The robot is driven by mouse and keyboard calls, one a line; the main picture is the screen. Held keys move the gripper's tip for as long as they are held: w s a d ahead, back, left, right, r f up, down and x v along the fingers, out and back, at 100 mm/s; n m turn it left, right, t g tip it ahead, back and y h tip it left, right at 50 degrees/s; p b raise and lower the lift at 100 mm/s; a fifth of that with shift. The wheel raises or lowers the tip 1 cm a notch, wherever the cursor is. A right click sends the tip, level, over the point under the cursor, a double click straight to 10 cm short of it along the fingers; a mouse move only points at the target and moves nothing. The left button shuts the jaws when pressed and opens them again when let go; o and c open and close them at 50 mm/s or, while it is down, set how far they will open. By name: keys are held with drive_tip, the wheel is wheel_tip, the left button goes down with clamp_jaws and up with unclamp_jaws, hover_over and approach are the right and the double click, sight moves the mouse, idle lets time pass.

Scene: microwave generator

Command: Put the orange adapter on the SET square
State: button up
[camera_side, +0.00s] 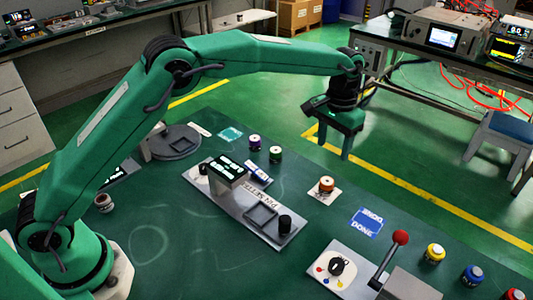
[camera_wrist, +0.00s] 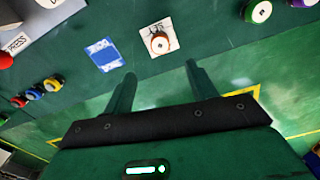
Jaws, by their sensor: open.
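The orange adapter (camera_side: 326,184) is a short round piece with a pale top. It stands upright on a white square (camera_side: 319,195) on the green table. In the wrist view the adapter (camera_wrist: 160,43) covers part of this white square (camera_wrist: 147,32), whose dark lettering looks like SET. My gripper (camera_side: 336,150) is open and empty, above and behind the adapter in the side view. In the wrist view the fingertips (camera_wrist: 160,72) are apart, with the adapter beyond them and not between them.
A blue PROG DONE card (camera_side: 366,222) lies beside the white square. A PIN SETTER plate (camera_side: 233,205) stands to the left. Purple (camera_side: 255,142) and green (camera_side: 275,154) adapters stand behind.

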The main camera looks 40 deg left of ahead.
drive_tip(key=shift+r, duration=0.1)
drive_tip(key=s+a+r+t, duration=0.3)
drive_tip(key=s+a+r, duration=1)
drive_tip(key=s+r, duration=0.1)
drive_tip(key=s+a+f+n+t, duration=0.1)
drive_tip(key=s+a, duration=0.3)
drive_tip(key=s, duration=0.6)
drive_tip(key=s+a+f+t, duration=0.1)
drive_tip(key=s+a, duration=0.3)
drive_tip(key=s, duration=0.6)
drive_tip(key=shift+f+n+t, duration=0.3)
drive_tip(key=shift+f+n, duration=0.1)
drive_tip(key=shift+f, duration=0.45)
